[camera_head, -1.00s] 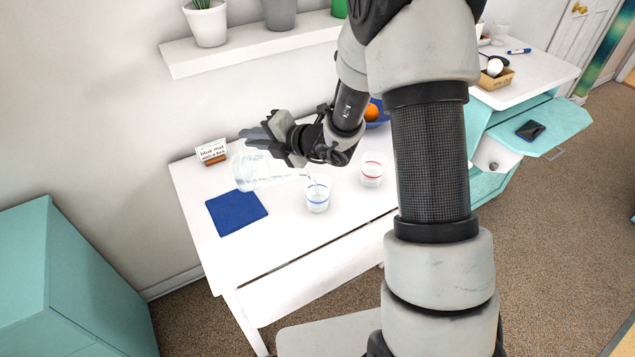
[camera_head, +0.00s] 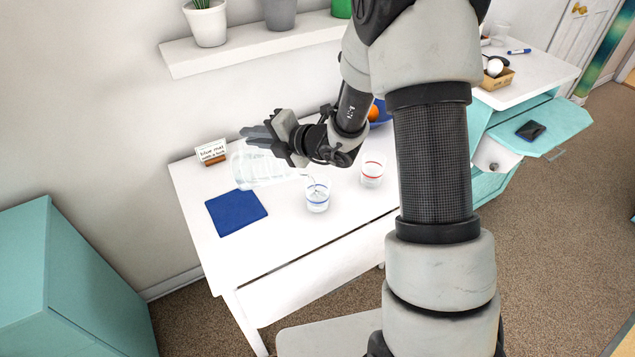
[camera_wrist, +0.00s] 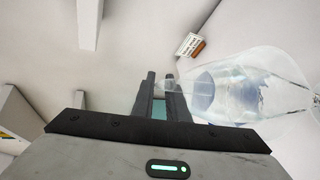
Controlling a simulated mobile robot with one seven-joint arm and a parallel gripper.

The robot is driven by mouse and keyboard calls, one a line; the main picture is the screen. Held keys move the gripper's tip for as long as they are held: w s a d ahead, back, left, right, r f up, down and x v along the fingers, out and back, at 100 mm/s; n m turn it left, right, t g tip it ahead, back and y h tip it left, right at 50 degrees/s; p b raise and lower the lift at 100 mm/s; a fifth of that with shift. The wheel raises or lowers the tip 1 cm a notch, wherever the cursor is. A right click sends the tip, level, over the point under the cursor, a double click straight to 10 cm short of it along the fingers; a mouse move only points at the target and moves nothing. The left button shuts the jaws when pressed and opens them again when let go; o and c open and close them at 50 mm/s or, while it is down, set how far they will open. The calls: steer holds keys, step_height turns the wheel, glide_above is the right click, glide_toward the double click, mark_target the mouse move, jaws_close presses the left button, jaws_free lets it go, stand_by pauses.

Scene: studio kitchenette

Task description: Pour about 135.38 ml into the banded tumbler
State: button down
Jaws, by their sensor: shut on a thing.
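My gripper (camera_head: 260,137) is shut on a clear glass carafe (camera_head: 262,168) and holds it above the table, tipped nearly level with its mouth toward the right. In the wrist view my gripper (camera_wrist: 160,88) shows at the bottom and the carafe (camera_wrist: 245,85) lies to its right. A clear tumbler with a blue band (camera_head: 317,197) stands upright on the table just under the carafe's mouth. A thin clear stream seems to run into it; its exact level is hard to read. A second clear tumbler, with a red band (camera_head: 372,172), stands upright to its right.
A blue mat (camera_head: 237,212) lies on the white table (camera_head: 285,240), left of the tumblers. A small sign (camera_head: 211,152) stands behind it. A blue bowl with an orange (camera_head: 374,112) is partly hidden behind my arm. A shelf with pots (camera_head: 250,45) hangs above.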

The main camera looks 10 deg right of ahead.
mark_target(242, 148)
steer(key=shift+d+r+y, duration=0.3)
steer(key=shift+r, duration=0.1)
stand_by(1.0)
steer(key=a+f+h, duration=0.1)
steer(key=a+f, duration=0.1)
steer(key=a+f+n+g+h, duration=0.1)
steer(key=f, duration=0.1)
steer(key=shift+w+a+h+p, duration=0.15)
steer(key=shift+w+h+p, duration=0.15)
steer(key=shift+w+p, duration=0.1)
steer(key=shift+f, duration=0.15)
steer(key=shift+w+a+f+g+h, duration=0.15)
steer(key=shift+a+f+g+h, duration=0.1)
steer(key=shift+g+h, duration=0.25)
steer(key=shift+a+p, duration=0.1)
steer(key=shift+p, duration=0.2)
stand_by(0.9)
